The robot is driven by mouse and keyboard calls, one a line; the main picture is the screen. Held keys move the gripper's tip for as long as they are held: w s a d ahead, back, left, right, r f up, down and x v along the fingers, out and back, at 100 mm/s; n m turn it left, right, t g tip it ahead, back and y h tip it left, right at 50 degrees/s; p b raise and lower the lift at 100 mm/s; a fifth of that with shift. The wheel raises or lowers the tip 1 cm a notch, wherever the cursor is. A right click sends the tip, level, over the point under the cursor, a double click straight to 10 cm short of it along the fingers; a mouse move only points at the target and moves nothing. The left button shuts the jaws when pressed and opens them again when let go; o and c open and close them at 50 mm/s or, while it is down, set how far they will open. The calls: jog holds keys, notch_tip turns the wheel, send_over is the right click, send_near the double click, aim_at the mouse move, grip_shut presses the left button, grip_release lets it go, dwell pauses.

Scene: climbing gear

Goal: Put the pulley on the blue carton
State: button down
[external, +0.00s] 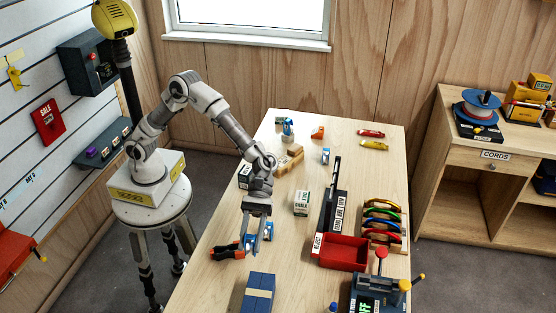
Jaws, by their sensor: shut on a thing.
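The blue carton (259,289) lies near the front of the long wooden table, with a pale band across its top. My gripper (253,245) points down over the table, just behind the carton. Its jaws are shut on a small blue and pale thing (250,242), which looks like the pulley and is mostly hidden by the fingers. I cannot tell whether it touches the table. The gripper and the thing are apart from the carton.
An orange and black tool (228,251) lies just left of my gripper. A blue item (268,231) is close on its right. A white chalk box (302,202) stands behind. A red tray (344,252) and a rack of coloured loops (382,220) are to the right.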

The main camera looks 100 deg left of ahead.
jog(key=s+d+r+g+p, duration=0.1)
jog(key=s+d+r+p, duration=0.2)
jog(key=s+d+r, duration=0.7)
send_over(251, 281)
jog(key=shift+m, duration=0.4)
notch_tip(251, 281, down, 9)
jog(key=shift+s+f+b, duration=0.1)
jog(key=shift+b, duration=0.2)
jog(key=shift+f, duration=2)
jog(key=shift+f+b, duration=0.2)
jog(key=shift+b, duration=0.1)
jog(key=c, duration=0.5)
grip_release()
